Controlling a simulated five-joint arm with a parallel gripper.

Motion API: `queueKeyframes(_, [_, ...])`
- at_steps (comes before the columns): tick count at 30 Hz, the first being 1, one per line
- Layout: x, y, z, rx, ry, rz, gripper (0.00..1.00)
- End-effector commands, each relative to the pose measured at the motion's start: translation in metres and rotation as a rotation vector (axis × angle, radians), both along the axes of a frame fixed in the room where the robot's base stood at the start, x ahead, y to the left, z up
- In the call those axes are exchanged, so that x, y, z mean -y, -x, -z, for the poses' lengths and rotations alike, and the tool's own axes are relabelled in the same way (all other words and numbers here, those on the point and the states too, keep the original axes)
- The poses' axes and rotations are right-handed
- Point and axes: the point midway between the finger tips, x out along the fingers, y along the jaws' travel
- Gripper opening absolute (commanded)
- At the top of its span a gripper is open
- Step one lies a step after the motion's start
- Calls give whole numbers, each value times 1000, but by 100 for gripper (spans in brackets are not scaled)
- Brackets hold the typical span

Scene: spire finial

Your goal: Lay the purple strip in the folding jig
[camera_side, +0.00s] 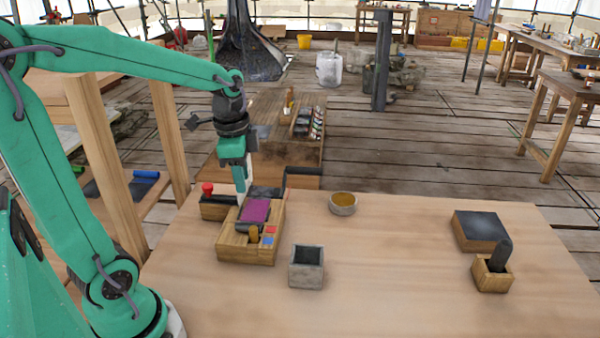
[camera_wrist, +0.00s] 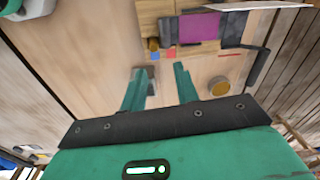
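The purple strip (camera_side: 255,211) looks like a flat purple patch over the upper part of the wooden folding jig (camera_side: 233,252). I cannot tell whether it is fully seated there. The jig has a rounded wooden knob and small red and blue squares near its front. The strip (camera_wrist: 200,28) and jig (camera_wrist: 153,12) also show at the top of the wrist view. My gripper (camera_side: 241,204) points down near the strip's left edge in the side view. In the wrist view my gripper (camera_wrist: 164,70) has its fingers apart, with nothing held between them.
A grey square pot (camera_side: 306,268) stands right of the jig, and a bowl (camera_side: 343,204) with yellowish contents behind it. A red-knobbed box (camera_side: 214,207) adjoins the jig's back left. A dark-topped block (camera_side: 480,230) and a wooden holder (camera_side: 492,277) stand far right. The table between is clear.

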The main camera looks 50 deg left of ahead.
Motion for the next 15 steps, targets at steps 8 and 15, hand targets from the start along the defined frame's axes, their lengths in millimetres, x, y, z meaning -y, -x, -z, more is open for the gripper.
queueKeyframes(8, [36, 28, -24, 166, 20, -234, 30])
queueKeyframes(15, [62, 54, -35, 303, 97, -444, 30])
